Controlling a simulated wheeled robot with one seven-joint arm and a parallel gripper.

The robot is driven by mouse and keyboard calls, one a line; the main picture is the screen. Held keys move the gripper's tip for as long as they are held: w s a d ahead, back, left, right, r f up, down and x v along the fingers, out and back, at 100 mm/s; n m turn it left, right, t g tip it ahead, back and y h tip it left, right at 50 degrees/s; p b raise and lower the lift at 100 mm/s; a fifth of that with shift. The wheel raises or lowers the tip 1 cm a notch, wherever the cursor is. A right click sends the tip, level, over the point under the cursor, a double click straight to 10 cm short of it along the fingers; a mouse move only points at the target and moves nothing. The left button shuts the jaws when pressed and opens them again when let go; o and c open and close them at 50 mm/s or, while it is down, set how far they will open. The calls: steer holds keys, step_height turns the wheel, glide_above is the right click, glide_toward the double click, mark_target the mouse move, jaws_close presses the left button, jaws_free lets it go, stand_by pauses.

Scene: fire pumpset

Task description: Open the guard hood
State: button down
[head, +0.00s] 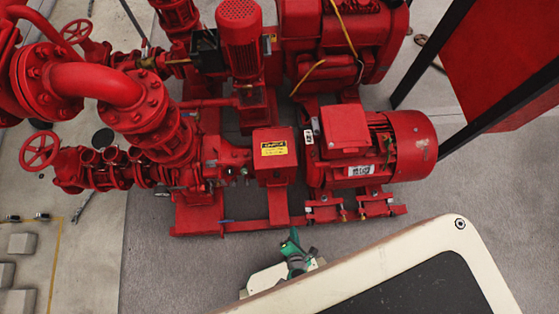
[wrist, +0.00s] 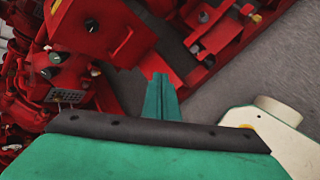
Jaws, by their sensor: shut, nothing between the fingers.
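The guard hood (head: 274,172) is a red box with a yellow label, between the pump and the red motor in the head view. It looks closed. In the wrist view a red box that appears to be the hood (wrist: 98,30) is at the upper left. My gripper (head: 292,238) is green and sits in front of the red base frame, below the hood in the head view. Its green fingers (wrist: 160,92) are together and empty in the wrist view, apart from the hood in the picture. The hood's underside and far side are hidden.
The red motor (head: 413,143) stands right of the hood, and red pump pipes (head: 110,85) with a handwheel (head: 39,151) stand left. The red base frame (head: 278,210) runs below the hood. A black-framed red panel (head: 505,65) is at upper right.

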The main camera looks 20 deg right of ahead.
steer(key=w+d+f+n+t+h, duration=0.1)
steer(key=w+d+f+n+h, duration=0.1)
steer(key=w+d+f+n, duration=0.25)
steer(key=n+t, duration=0.4)
steer(key=n, duration=0.6)
glide_toward(283, 176)
steer(key=shift+h, duration=0.4)
steer(key=x, duration=0.4)
steer(key=shift+w+a+f, duration=0.15)
steer(key=shift+a+f, duration=0.05)
steer(key=shift+f, duration=0.2)
steer(key=shift+w+r, duration=0.1)
steer(key=shift+r, duration=0.45)
steer(key=shift+w+a+r, duration=0.1)
steer(key=shift+a+r, duration=0.2)
steer(key=shift+r, duration=0.35)
steer(key=shift+w+a+r, duration=0.1)
steer(key=shift+a+r, duration=0.25)
steer(key=shift+r, duration=0.3)
steer(key=shift+r, duration=0.1)
